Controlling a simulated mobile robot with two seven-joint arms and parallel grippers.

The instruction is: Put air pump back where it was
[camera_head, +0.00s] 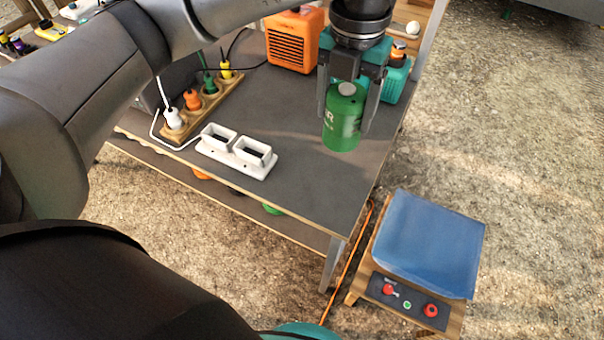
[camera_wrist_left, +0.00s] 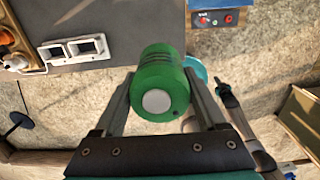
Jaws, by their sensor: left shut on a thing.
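The air pump, which I take to be the green cylinder (camera_head: 343,116) with white lettering and a pale round cap, is held upright between the fingers of my left gripper (camera_head: 345,126). The left gripper is shut on its sides. In the left wrist view the pump (camera_wrist_left: 164,84) shows its pale cap between the two fingers. In the head view it appears over the front right part of the grey tabletop (camera_head: 300,130); I cannot tell its exact height. My right gripper is not in view.
A white holder (camera_head: 253,171) with two empty square openings lies left of the pump. A wooden rack (camera_head: 208,106) with several coloured-handled items is farther left. An orange heater-like box (camera_head: 293,42) and a teal item (camera_head: 396,82) stand behind. A blue-topped box (camera_head: 430,240) sits off the table.

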